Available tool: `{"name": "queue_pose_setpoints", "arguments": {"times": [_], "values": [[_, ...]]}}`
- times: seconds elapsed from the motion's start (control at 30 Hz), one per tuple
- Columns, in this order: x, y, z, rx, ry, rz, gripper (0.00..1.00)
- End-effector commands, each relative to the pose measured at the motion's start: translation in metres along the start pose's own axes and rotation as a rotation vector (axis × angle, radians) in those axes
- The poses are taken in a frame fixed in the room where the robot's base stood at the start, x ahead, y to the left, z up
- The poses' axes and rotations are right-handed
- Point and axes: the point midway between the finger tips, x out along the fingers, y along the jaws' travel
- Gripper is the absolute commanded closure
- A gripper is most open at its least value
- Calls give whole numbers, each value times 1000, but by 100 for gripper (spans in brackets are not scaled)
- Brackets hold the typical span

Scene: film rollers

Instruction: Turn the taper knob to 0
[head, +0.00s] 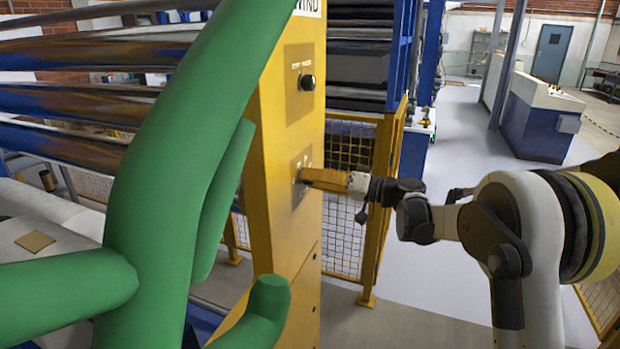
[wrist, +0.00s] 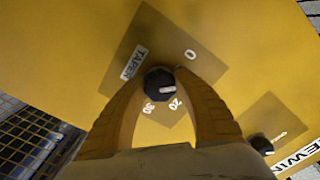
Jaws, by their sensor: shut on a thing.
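The taper knob (wrist: 158,84) is black with a white line, on a plate (wrist: 185,60) on a yellow machine upright (head: 280,110). The wrist view shows the word TAPER (wrist: 133,62) and the marks 0 (wrist: 190,54), 20 (wrist: 175,103) and 30 (wrist: 149,108). The white line lies roughly level; I cannot tell which mark it points to. My gripper (wrist: 160,92) is shut on the taper knob, with an orange finger on each side. In the head view my gripper (head: 305,178) meets the lower plate and largely hides the knob.
Another black knob (head: 307,82) sits on a plate above; it also shows in the wrist view (wrist: 262,144). Large green pipes (head: 160,220) fill the head view's left foreground. A yellow mesh guard (head: 345,240) stands behind my gripper.

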Motion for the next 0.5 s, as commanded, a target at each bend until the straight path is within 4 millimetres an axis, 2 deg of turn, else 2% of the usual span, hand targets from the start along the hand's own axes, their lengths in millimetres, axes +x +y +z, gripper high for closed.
{"name": "queue_pose_setpoints", "arguments": {"times": [0.5], "values": [[0,0,0,-410,-1,0,95]]}}
